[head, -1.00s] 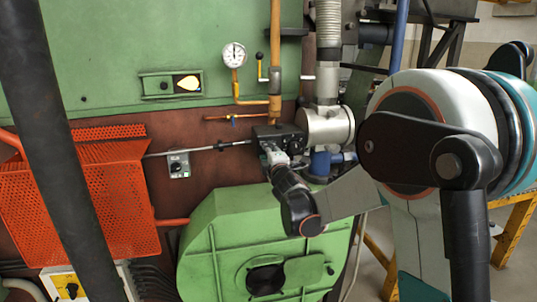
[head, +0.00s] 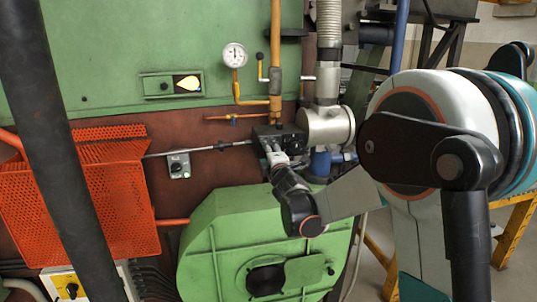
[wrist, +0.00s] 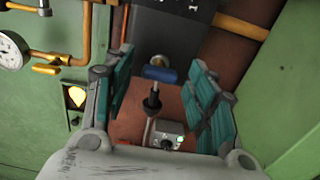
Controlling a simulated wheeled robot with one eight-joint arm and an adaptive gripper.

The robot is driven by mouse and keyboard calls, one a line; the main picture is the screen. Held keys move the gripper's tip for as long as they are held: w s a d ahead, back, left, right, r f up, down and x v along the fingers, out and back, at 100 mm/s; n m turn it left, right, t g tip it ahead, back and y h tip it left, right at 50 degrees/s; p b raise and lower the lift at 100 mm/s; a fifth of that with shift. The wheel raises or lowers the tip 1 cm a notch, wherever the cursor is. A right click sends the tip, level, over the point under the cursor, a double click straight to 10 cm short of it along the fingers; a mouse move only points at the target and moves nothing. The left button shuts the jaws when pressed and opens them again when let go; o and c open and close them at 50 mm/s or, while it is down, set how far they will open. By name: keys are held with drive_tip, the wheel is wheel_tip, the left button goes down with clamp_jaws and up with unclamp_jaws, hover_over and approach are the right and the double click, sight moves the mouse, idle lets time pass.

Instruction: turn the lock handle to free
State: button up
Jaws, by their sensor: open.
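A small blue handle (wrist: 160,74) on a round metal stem shows in the wrist view, below a dark block (wrist: 170,25). I take it to be the lock handle; no label shows. It lies crosswise in the picture. My gripper (wrist: 158,95) is open, with one green-padded finger on each side of the handle and a gap to both. I cannot tell how deep the handle sits between the fingers. In the head view my gripper (head: 268,146) is at the front of the dark block (head: 288,130), and the handle is hidden there.
A rod with a black end (wrist: 152,102) runs near the handle, towards a grey switch box (wrist: 167,135). A pressure gauge (head: 235,55) and yellow pipes (head: 275,60) are close by. A green housing (head: 225,235) stands below, an orange mesh guard (head: 100,200) at left.

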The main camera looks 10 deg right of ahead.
drive_tip(key=s, duration=1.2)
drive_tip(key=s+d+f+m+g+h+b, duration=0.1)
drive_tip(key=s+d+f+m+g, duration=0.15)
drive_tip(key=s+m, duration=0.45)
drive_tip(key=s+d+f+m+g+h+b, duration=0.1)
drive_tip(key=s+d+m+g+h, duration=0.2)
drive_tip(key=s, duration=0.5)
drive_tip(key=s+a+f+m+g+y, duration=0.2)
drive_tip(key=s+f+m, duration=0.2)
drive_tip(key=s, duration=0.6)
drive_tip(key=s+a+f+m+g+y+b, duration=0.1)
drive_tip(key=s+a+f+m+g+y, duration=0.1)
drive_tip(key=s, duration=0.7)
wheel_tip(320, 180, down, 4)
drive_tip(key=shift+s+a+r+m+g+b, duration=0.15)
drive_tip(key=shift+s+a+m+g+b, duration=0.2)
drive_tip(key=shift+a+m+g, duration=0.6)
